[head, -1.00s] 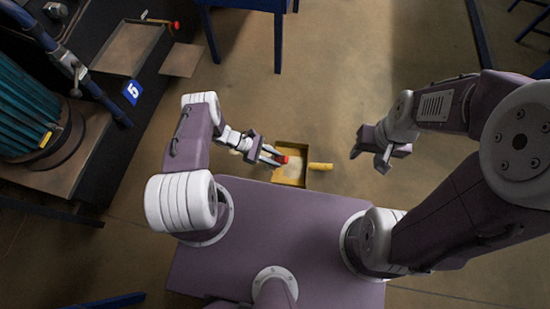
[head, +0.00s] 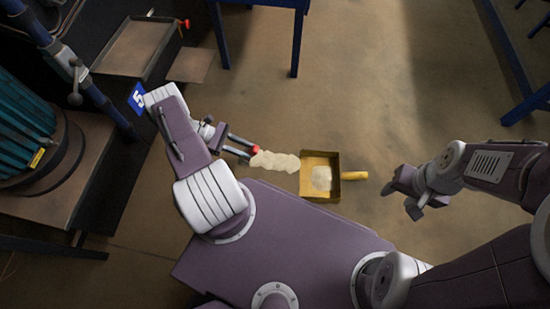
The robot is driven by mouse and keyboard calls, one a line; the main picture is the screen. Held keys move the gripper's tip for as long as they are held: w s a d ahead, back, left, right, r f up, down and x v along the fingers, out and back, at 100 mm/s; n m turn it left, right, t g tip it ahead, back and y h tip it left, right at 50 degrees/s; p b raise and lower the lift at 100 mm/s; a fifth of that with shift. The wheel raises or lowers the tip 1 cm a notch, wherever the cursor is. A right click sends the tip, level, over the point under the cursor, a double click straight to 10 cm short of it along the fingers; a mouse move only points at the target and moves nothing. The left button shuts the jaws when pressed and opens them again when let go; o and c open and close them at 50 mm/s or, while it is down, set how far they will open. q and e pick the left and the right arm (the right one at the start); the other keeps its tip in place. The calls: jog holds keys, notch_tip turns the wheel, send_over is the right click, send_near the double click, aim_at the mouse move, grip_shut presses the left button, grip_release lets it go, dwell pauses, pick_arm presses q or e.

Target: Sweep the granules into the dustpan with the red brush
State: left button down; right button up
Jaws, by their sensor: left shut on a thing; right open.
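The yellow dustpan (head: 335,160) lies on the floor in front of my base, its yellow handle (head: 355,176) pointing right. A patch of pale granules (head: 321,179) is inside it. More granules (head: 276,161) lie in an elongated heap on the floor, from the pan's left side to the brush. My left gripper (head: 244,147) is shut on the red brush (head: 254,149), which is at the heap's left end. Most of the brush is hidden by the gripper or too small to make out. My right gripper (head: 410,202) is open and empty, right of the dustpan handle and apart from it.
A dark workbench with a tray (head: 139,47) and a blue number sign (head: 136,98) stands at the left, by a teal ribbed machine (head: 22,128). Blue table legs (head: 297,45) stand at the top. The floor beyond the dustpan is clear.

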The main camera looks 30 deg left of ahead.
pick_arm(q)
jog(key=shift+s+a+f+n+t+b, duration=0.1)
jog(key=shift+s+a+f+n+t, duration=0.1)
jog(key=shift+a, duration=0.2)
jog(key=shift+s+a+f+n+t+b, duration=0.15)
jog(key=shift+a+f+t, duration=0.1)
jog(key=shift+a, duration=0.2)
jog(key=shift+s+a+f+n+t+b, duration=0.1)
jog(key=shift+s+a+f+n+t, duration=0.1)
jog(key=shift+a, duration=0.2)
jog(key=shift+r, duration=0.15)
notch_tip(320, 180, down, 5)
jog(key=b, duration=0.3)
jog(key=shift+b, duration=0.3)
jog(key=shift+r+p, duration=0.45)
jog(key=shift+r, duration=0.1)
pick_arm(e)
notch_tip(320, 180, down, 5)
jog(key=shift+d+r, duration=0.1)
jog(key=shift+r, duration=0.1)
pick_arm(q)
jog(key=shift+f, duration=0.1)
